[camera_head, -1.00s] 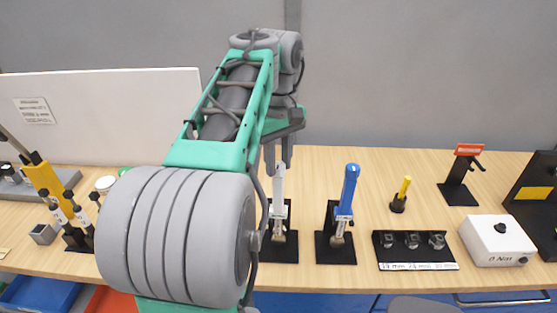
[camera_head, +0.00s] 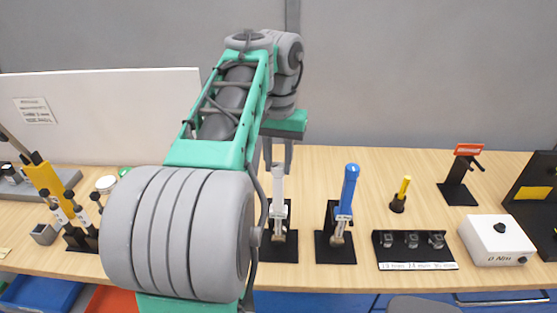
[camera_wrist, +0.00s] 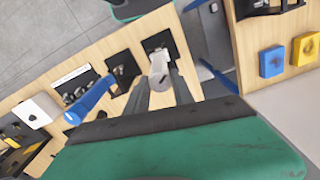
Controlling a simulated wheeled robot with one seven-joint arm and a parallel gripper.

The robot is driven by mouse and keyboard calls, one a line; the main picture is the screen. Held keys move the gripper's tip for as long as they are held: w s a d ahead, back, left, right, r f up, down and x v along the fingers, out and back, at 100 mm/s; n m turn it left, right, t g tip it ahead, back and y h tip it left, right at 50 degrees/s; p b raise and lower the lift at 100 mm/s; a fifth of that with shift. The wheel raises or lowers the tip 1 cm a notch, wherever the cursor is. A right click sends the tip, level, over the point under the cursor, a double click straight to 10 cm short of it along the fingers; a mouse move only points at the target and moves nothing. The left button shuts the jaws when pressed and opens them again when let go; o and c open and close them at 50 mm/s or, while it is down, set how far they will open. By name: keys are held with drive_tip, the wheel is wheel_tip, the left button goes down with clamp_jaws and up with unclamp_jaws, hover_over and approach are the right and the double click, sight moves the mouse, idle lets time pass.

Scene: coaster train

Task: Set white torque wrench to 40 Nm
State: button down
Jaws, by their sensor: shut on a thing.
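The white torque wrench (camera_head: 279,205) stands upright in a black stand (camera_head: 287,248) on the bench. My gripper (camera_head: 278,169) is above it, its two fingers pointing down on either side of the handle's top end. In the wrist view my gripper (camera_wrist: 161,76) is shut on the white wrench's end (camera_wrist: 158,66). The wrench's scale is too small to read, and my arm hides part of the stand's left side. A blue torque wrench (camera_head: 349,190) stands in its own stand to the right; it also shows in the wrist view (camera_wrist: 88,100).
Right of the wrenches are a small yellow-handled tool (camera_head: 404,187), a black socket rack (camera_head: 414,254) and a white box with a knob (camera_head: 498,241). Yellow and black tools (camera_head: 48,183) stand at the left. Bare bench (camera_head: 330,165) lies behind the wrenches.

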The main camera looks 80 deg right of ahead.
sight(278, 165)
drive_tip(key=shift+m, duration=2.3)
drive_tip(key=c, duration=1.1)
unclamp_jaws()
wheel_tip(278, 165, up, 8)
drive_tip(key=p, duration=0.7)
drive_tip(key=shift+f, duration=0.15)
